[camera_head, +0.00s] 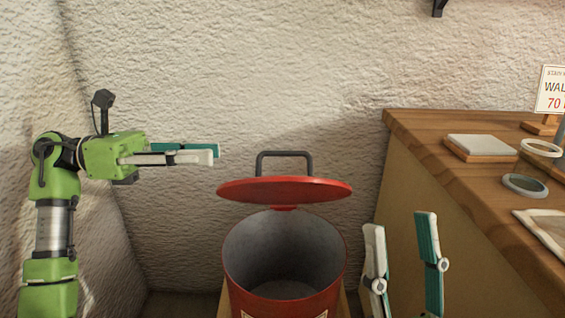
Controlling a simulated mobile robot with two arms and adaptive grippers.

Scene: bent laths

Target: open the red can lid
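The red can (335,268) stands in the lower middle of the head view, and its grey inside shows empty. Its red lid (284,190) is raised above the opening at the back rim, tilted up, with a dark handle (284,155) on top. My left gripper (216,153) is to the left of the lid, pointing right, apart from it. Its white and teal fingers are seen nearly edge-on, so the gap between them is hard to judge. My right gripper (400,219) is to the right of the can, fingers pointing up, open and empty.
A wooden counter (425,124) fills the right side. It holds a white tile block (480,147), rings (524,186), a framed piece (545,226) and a sign (551,90). A rough plaster wall (250,80) stands behind the can.

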